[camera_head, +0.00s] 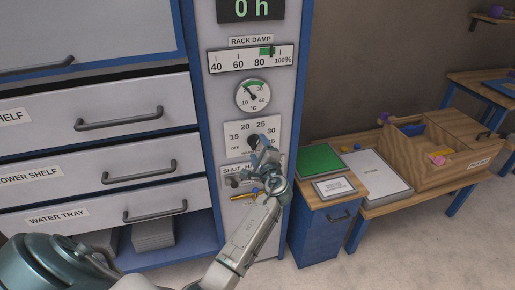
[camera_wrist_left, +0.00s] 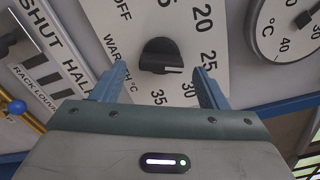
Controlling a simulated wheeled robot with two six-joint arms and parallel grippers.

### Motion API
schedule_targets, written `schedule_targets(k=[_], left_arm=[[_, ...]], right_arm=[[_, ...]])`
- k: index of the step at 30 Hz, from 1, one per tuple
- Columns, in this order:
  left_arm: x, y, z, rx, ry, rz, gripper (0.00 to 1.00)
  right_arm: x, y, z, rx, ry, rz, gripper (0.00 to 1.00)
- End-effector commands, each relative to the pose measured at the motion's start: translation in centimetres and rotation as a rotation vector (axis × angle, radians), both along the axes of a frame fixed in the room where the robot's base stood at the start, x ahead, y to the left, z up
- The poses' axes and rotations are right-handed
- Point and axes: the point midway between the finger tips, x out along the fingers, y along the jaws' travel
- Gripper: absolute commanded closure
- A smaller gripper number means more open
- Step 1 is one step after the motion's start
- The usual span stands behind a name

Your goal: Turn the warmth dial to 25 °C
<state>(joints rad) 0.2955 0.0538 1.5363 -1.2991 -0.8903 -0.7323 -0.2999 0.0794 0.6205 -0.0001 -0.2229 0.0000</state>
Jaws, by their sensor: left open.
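The warmth dial is a black knob (camera_head: 253,141) on a white plate below the round gauge in the head view. In the left wrist view the black knob (camera_wrist_left: 158,53) sits inside a printed scale with OFF, 15, 20, 25, 30 and 35. Its white mark points right, seemingly between 25 and 30. My left gripper (camera_head: 263,150) is at the dial's lower right and partly covers the plate. In the wrist view its open fingers (camera_wrist_left: 158,78) stand on either side of the knob, apart from it. My right gripper is not in view.
A round thermometer gauge (camera_head: 252,96) and a rack damp scale (camera_head: 250,59) are above the dial. The SHUT/HALF louvre control (camera_head: 233,182) is just below, close to my gripper. Drawers with handles (camera_head: 119,118) stand left. A blue cabinet (camera_head: 322,232) and wooden bench stand right.

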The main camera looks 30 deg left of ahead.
Motion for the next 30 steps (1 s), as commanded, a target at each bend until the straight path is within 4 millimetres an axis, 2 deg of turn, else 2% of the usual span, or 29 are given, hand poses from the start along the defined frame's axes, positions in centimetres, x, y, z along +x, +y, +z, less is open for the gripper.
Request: schedule_targets(k=[6, 12, 18, 30], left_arm=[[-3.0, -3.6, -0.5, -0.006, 0.0, -0.002, 0.33], [-5.0, -5.9, -0.3, -0.004, -0.001, 0.0, 0.33], [-5.7, -6.6, -0.1, -0.001, 0.001, 0.0, 0.33], [-5.7, -6.6, 0.0, -0.001, 0.001, 0.0, 0.33]], right_arm=[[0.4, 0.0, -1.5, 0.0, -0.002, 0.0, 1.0], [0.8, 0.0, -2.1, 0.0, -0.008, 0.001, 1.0], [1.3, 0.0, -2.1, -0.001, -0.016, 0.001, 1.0], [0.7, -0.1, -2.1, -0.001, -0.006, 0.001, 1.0]])
